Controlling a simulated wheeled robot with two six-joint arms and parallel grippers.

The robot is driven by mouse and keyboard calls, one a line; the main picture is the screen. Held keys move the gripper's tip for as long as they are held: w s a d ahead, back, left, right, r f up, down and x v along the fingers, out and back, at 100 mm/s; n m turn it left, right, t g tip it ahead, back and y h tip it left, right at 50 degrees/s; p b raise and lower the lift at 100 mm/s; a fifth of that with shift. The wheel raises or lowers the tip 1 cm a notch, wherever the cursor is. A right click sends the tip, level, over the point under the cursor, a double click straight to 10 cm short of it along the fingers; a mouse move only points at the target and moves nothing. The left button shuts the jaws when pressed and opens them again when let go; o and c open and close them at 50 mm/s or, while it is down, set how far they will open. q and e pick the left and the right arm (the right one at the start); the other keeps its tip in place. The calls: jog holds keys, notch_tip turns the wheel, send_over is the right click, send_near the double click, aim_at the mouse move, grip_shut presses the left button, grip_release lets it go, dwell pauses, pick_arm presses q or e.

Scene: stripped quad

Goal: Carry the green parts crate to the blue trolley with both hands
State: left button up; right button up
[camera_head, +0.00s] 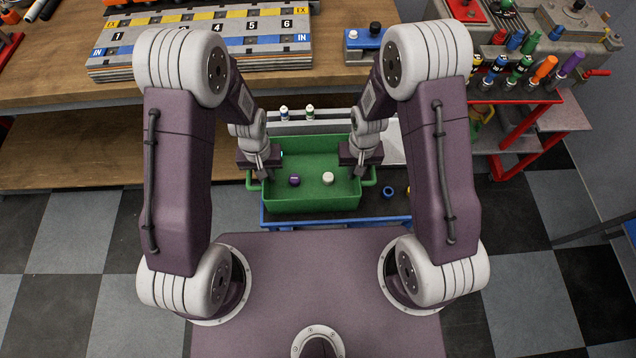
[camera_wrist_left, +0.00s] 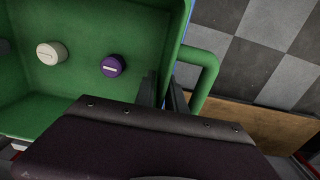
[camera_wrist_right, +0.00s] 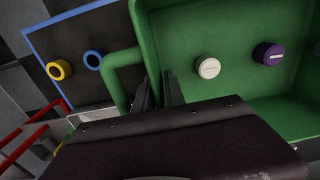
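The green parts crate (camera_head: 318,205) is in front of me, between my two grippers, with a purple-capped part (camera_head: 294,180) and a white-capped part (camera_head: 328,178) inside. My left gripper (camera_head: 262,177) is at its left end; in the left wrist view its fingers lie close on either side of the end wall, beside the handle (camera_wrist_left: 212,75). My right gripper (camera_head: 360,175) holds the right end wall the same way, beside the handle (camera_wrist_right: 112,80). The blue-edged trolley (camera_head: 320,224) is below the crate in the head view. Whether the crate rests on it is not clear.
A blue ring (camera_head: 388,192) and a yellow ring (camera_wrist_right: 60,70) lie on the trolley right of the crate. A wooden workbench (camera_head: 60,88) with a numbered rack (camera_head: 205,45) stands behind. Checkered floor (camera_head: 70,235) is open at left.

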pick_arm(q)
jog(key=shift+o, duration=0.3)
jog(key=shift+r, duration=0.15)
pick_arm(e)
jog(key=shift+o, duration=0.3)
jog(key=shift+r, duration=0.15)
pick_arm(q)
jog(key=shift+r, duration=0.1)
notch_tip(320, 180, up, 12)
jog(key=shift+f, duration=0.1)
pick_arm(e)
notch_tip(320, 180, up, 12)
pick_arm(q)
jog(key=shift+a, duration=0.1)
